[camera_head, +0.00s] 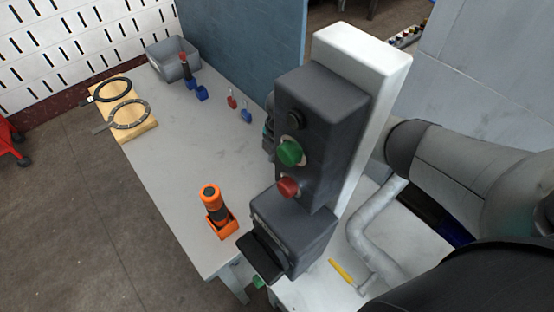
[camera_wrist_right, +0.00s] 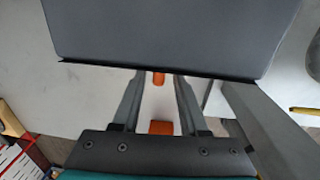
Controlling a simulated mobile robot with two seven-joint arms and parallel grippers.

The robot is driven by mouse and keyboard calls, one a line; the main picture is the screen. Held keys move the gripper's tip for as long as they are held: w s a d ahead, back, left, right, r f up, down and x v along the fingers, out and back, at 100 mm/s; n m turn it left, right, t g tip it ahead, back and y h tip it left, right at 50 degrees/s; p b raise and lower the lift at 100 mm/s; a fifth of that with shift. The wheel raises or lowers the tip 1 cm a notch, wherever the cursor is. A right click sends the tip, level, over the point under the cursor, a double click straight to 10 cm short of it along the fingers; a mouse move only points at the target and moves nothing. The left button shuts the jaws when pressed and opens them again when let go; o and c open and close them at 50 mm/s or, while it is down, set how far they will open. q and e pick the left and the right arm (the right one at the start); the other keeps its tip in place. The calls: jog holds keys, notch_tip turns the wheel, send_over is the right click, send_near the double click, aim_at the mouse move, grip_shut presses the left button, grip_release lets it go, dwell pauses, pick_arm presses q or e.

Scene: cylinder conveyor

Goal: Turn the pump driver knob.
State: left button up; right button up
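A dark grey control box (camera_head: 330,105) is mounted on a white upright panel (camera_head: 370,60). It carries a small black round knob (camera_head: 295,120), a green button (camera_head: 290,153) and a red button (camera_head: 287,188). I cannot tell for sure which part is the pump driver knob. My right gripper (camera_wrist_right: 158,80) shows in the right wrist view, fingers apart, with nothing seen between them but background. A dark grey box face (camera_wrist_right: 165,35) fills the top there and hides the view past the fingertips. My left gripper is not in view.
A grey bin (camera_head: 170,62), wooden block with rings (camera_head: 125,112) and yellow pen (camera_head: 342,270) lie around. The table's middle is clear.

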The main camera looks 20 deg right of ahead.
notch_tip(320, 180, up, 15)
jog(key=s+p, duration=0.1)
jog(key=shift+d, duration=0.2)
dwell(0.5)
jog(key=shift+s+r, duration=0.1)
